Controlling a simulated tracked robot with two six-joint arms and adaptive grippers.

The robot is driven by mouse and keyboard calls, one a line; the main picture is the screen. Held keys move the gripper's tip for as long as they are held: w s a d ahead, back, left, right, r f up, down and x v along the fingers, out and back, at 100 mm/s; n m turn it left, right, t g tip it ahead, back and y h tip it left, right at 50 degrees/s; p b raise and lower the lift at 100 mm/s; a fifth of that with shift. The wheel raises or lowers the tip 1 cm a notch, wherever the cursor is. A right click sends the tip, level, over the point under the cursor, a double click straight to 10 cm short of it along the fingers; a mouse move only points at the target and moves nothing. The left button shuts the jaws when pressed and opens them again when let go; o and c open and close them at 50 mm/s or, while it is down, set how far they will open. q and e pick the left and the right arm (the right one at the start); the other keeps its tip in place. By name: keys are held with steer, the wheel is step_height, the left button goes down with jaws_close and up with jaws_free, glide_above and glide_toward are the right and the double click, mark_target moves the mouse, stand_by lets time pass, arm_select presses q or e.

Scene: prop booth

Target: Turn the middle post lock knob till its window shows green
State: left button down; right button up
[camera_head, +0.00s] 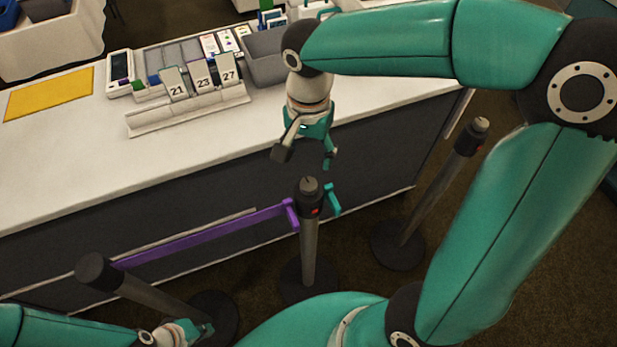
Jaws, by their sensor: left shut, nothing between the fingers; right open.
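The middle post (309,240) stands upright in front of the counter. Its dark lock knob (309,186) is on top, and a small window (316,211) on the head below shows red. A purple belt (205,235) runs from the middle post to the left post (95,270). A teal clip (332,198) sits at the middle post's right side. My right gripper (305,160) is open and empty, pointing down just above the knob, apart from it. My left gripper (200,332) is shut and empty at the bottom left, near the left post's base.
The right post (470,135) shows a red mark near its top. A white counter (60,150) runs behind the posts, with number cards (203,82), a grey bin (268,62) and a yellow mat (48,94) on it. Carpet is clear between the middle and right posts.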

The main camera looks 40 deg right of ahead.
mark_target(309, 184)
step_height(309, 184, down, 10)
steer(key=shift+f, duration=0.15)
stand_by(0.3)
